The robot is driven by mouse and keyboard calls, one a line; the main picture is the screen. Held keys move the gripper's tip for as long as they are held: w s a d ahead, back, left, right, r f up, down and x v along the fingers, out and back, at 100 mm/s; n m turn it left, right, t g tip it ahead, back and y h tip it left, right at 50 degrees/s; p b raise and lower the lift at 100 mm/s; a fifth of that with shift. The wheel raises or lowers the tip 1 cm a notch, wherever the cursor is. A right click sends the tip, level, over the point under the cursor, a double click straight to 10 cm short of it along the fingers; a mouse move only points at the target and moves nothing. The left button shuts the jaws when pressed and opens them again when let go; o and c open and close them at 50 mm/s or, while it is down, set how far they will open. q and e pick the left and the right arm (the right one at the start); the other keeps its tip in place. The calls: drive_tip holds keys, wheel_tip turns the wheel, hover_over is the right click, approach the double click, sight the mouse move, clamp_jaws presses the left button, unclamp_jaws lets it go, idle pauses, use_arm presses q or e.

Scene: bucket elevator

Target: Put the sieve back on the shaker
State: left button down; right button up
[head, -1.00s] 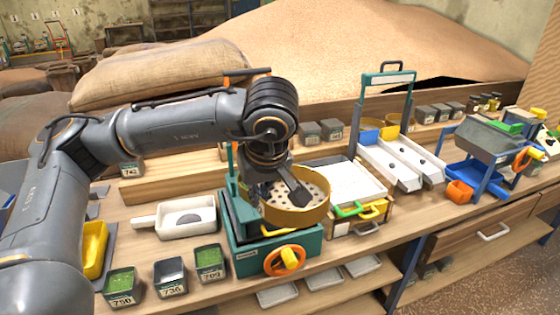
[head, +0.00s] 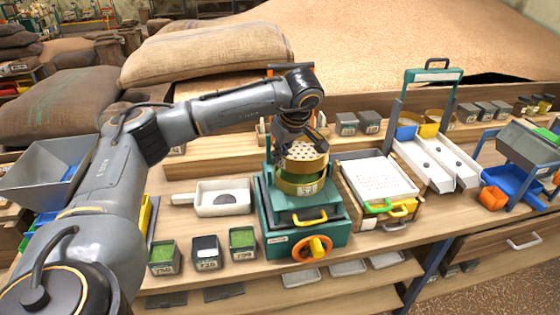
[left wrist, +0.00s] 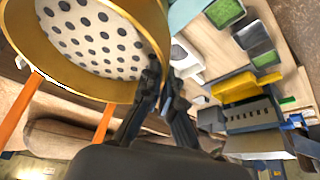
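The sieve (head: 306,158), a gold-rimmed pan with a white perforated bottom, is at the teal shaker (head: 287,242). It looks directly above a gold ring (head: 298,187) with a label on the shaker; I cannot tell whether they touch. My left gripper (head: 297,138) is at the sieve's far-left rim. In the left wrist view the fingers (left wrist: 167,88) close on the sieve's gold rim (left wrist: 135,92), and the perforated bottom shows large. The sieve looks slightly tilted in the head view. My right gripper is not in view.
A white pan (head: 222,198) lies left of the shaker, with several small labelled boxes (head: 205,250) in front of it. A white perforated tray (head: 378,180) in a wooden frame stands close on the right. A teal-handled stand (head: 432,76) is further right.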

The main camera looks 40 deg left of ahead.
sight(280, 165)
use_arm(q)
drive_tip(key=shift+w+a+f, duration=0.25)
drive_tip(key=shift+w+f, duration=0.15)
drive_tip(key=shift+f, duration=0.1)
drive_tip(key=f+p, duration=0.2)
drive_tip(key=f, duration=0.1)
drive_tip(key=shift+w+a+f, duration=0.1)
drive_tip(key=shift+w+a, duration=0.05)
drive_tip(key=shift+a, duration=0.05)
drive_tip(key=shift+f, duration=0.25)
drive_tip(key=shift+f, duration=0.1)
drive_tip(key=shift+f, duration=0.15)
drive_tip(key=c, duration=1.5)
unclamp_jaws()
